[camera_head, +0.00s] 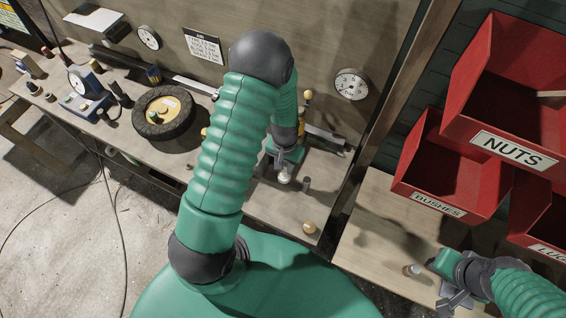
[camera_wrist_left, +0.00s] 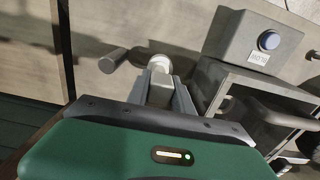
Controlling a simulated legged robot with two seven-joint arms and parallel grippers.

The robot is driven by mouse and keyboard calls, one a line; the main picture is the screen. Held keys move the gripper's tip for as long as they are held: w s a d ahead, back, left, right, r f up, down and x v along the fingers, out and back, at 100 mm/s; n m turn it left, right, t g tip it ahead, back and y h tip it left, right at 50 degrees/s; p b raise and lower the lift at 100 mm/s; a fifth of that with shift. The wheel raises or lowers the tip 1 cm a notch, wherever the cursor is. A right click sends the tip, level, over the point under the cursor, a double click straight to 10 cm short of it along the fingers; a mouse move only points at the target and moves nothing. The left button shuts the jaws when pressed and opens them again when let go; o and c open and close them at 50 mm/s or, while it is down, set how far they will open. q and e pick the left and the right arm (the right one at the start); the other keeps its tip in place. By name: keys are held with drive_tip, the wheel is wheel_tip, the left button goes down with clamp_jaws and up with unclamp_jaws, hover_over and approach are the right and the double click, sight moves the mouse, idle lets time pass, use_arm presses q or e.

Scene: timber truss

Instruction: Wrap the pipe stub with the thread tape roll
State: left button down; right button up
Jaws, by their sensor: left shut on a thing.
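My left gripper (camera_head: 285,172) reaches down over the middle bench, shut on a small white roll (camera_head: 284,179), which looks like the thread tape roll. The white roll also shows between the fingers in the left wrist view (camera_wrist_left: 159,64). A short grey cylinder, likely the pipe stub (camera_head: 306,184), stands on the bench just right of the roll, apart from it. In the left wrist view the grey stub (camera_wrist_left: 113,60) is left of the fingers. My right gripper (camera_head: 455,299) is at the lower right; its finger opening is unclear.
A round wooden knob (camera_head: 310,228) is near the bench's front edge. A small pale cylinder (camera_head: 412,270) stands beside my right gripper. Red bins (camera_head: 452,178) overhang the right bench. A black ring (camera_head: 163,112) lies left. A grey box with a blue button (camera_wrist_left: 252,47) stands close by.

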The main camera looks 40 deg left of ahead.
use_arm(q)
drive_tip(key=shift+d+f, duration=0.2)
drive_tip(key=shift+f, duration=0.35)
drive_tip(key=shift+a, duration=0.25)
drive_tip(key=shift+f, duration=0.1)
drive_tip(key=shift+w+d, duration=0.2)
drive_tip(key=shift+d, duration=0.4)
drive_tip(key=shift+w+d, duration=0.25)
drive_tip(key=shift+d, duration=0.9)
use_arm(e)
drive_tip(key=shift+d+f, duration=0.15)
drive_tip(key=shift+f, duration=0.05)
use_arm(q)
drive_tip(key=shift+a, duration=0.15)
use_arm(e)
drive_tip(key=shift+a, duration=0.25)
use_arm(q)
drive_tip(key=shift+w+d, duration=0.1)
drive_tip(key=shift+d, duration=0.55)
use_arm(e)
drive_tip(key=shift+d+r, duration=0.1)
drive_tip(key=shift+d, duration=0.1)
